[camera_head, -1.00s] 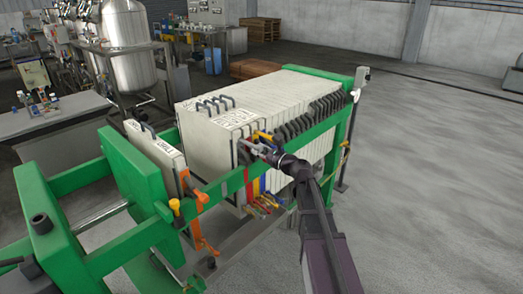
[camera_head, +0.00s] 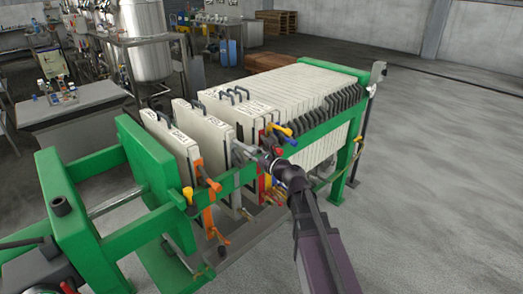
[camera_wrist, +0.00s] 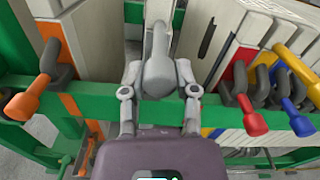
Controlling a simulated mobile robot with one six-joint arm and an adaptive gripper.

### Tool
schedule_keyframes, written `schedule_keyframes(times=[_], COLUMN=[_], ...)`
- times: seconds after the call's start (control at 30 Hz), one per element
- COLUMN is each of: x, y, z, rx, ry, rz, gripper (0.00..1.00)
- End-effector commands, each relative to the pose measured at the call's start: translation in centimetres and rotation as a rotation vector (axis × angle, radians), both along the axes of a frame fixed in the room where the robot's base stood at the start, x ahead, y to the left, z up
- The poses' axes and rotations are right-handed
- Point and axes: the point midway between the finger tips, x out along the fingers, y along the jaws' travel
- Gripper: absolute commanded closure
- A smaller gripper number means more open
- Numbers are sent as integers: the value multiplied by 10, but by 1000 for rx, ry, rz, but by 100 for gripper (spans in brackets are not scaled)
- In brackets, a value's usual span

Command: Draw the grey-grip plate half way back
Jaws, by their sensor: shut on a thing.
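The grey-grip plate (camera_head: 203,131) is a white slab that stands upright on the green frame. It stands apart from both neighbours, between the orange-grip plate (camera_head: 170,136) and the plate pack (camera_head: 236,118). Its grey grip (camera_wrist: 160,74) is between the jaws of my gripper (camera_wrist: 158,88) in the wrist view. My gripper (camera_head: 243,152) is shut on that grip at the near side rail. In the wrist view the orange grip (camera_wrist: 25,103) is to the left and the red grip (camera_wrist: 250,117) to the right.
The green rail (camera_wrist: 85,112) runs under the grips. Blue (camera_wrist: 299,122) and yellow (camera_wrist: 294,62) grips are close on the right. A green end plate (camera_head: 145,190) stands left of the orange-grip plate. Open floor (camera_head: 440,180) lies to the right.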

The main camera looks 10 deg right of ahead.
Motion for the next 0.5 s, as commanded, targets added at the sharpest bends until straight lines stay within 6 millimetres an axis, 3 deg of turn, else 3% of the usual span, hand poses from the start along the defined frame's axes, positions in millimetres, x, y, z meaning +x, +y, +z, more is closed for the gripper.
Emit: schedule_keyframes(times=[0.4, 0.43, 0.5], x=[-2, -2, -1], y=[5, 5, 5], z=[0, 0, 0], rx=[0, 0, 0], ry=[0, 0, 0], rz=[3, 3, 3], gripper=[100, 52, 31])
